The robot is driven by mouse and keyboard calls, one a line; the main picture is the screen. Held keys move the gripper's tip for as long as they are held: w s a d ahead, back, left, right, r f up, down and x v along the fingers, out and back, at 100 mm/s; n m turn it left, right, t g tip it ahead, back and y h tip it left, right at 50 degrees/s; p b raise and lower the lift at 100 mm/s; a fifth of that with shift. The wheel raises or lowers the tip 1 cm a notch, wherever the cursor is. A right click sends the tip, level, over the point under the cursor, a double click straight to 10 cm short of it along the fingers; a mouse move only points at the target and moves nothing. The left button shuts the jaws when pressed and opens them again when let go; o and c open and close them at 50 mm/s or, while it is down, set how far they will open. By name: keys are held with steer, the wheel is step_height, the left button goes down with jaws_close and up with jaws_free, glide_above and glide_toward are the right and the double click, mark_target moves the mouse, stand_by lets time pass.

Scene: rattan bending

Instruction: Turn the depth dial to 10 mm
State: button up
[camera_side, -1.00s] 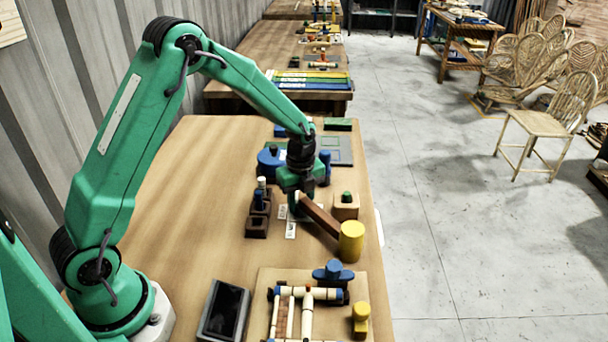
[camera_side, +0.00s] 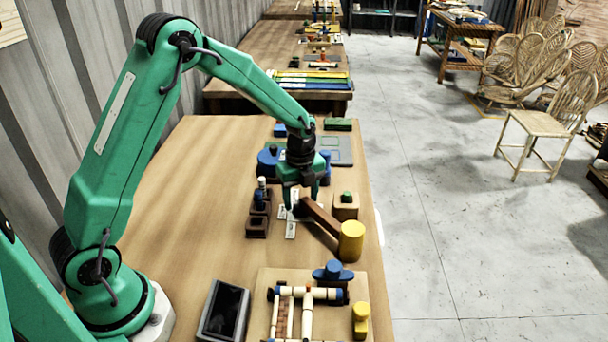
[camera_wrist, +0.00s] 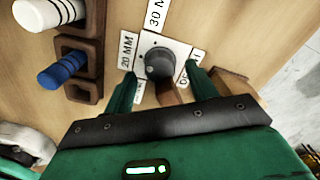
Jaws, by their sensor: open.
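The depth dial (camera_wrist: 160,65) is a dark grey round knob on a white plate in the wrist view. Printed labels surround it: "20 MM" (camera_wrist: 126,51) on its left, "30 MM" (camera_wrist: 157,13) above, and a partly covered "DEPTH" tag (camera_wrist: 189,72) on its right. Another label at lower left is mostly hidden by a finger, so I cannot read it. I cannot tell for sure which label the knob points to. My gripper (camera_wrist: 160,76) is open, its green fingers on either side of the dial, with no clear contact. In the side view my gripper (camera_side: 295,200) hides the dial.
A mallet with a yellow head (camera_side: 351,241) and brown handle lies close to my gripper. Dark wooden holders (camera_side: 257,226) with blue and white pegs stand on the left. A jointed frame board (camera_side: 262,300) and black tray (camera_side: 224,311) lie nearer; bare table lies left.

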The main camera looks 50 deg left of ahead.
steer(key=shift+r, duration=3.2)
steer(key=shift+a+f+n, duration=0.1)
steer(key=shift+f+n, duration=0.05)
steer(key=shift+n, duration=0.6)
steer(key=shift+a+f+n, duration=0.1)
steer(key=shift+f+n, duration=0.05)
steer(key=shift+n, duration=0.6)
steer(key=shift+f, duration=0.15)
steer(key=shift+f, duration=3.75)
steer(key=c, duration=1)
